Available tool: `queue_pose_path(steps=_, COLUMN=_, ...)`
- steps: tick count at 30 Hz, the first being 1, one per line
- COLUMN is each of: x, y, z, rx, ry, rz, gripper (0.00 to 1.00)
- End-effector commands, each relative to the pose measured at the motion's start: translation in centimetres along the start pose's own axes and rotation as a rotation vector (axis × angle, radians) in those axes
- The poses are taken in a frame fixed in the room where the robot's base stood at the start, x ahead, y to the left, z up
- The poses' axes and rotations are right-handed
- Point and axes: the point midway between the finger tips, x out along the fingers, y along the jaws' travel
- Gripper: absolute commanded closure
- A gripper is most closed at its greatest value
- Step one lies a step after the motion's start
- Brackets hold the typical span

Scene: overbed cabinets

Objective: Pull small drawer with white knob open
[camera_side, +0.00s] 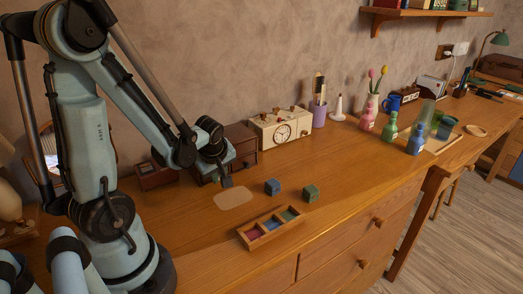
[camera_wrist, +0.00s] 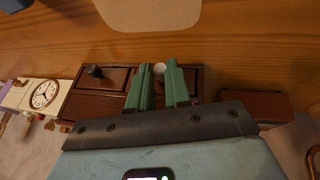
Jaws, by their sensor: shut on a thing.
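A small dark-brown wooden cabinet (camera_side: 240,140) stands on the desk against the wall, partly hidden behind my gripper (camera_side: 226,182). In the wrist view its front shows two small drawers side by side. One has a dark knob (camera_wrist: 95,71). The other, the small drawer with the white knob (camera_wrist: 194,77), is mostly covered by my fingers. The white knob (camera_wrist: 159,67) shows between the two green fingertips. My gripper (camera_wrist: 159,72) is shut on this knob. How far the drawer stands out from the cabinet I cannot tell.
A cream clock box (camera_side: 280,129) stands right beside the cabinet. A reddish-brown box (camera_side: 156,176) is on its other side. A blue cube (camera_side: 272,187), a green cube (camera_side: 311,193) and a divided tray (camera_side: 270,229) lie in front. A flat tan mat (camera_side: 233,198) lies before the cabinet.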

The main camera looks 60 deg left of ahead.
Motion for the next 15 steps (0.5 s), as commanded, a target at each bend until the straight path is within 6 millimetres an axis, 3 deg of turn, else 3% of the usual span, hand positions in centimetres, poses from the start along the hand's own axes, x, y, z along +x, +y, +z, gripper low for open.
queue_pose_path(steps=15, x=-2.6, y=0.1, z=6.4, rx=0.005, ry=-0.003, rz=0.001, gripper=1.00)
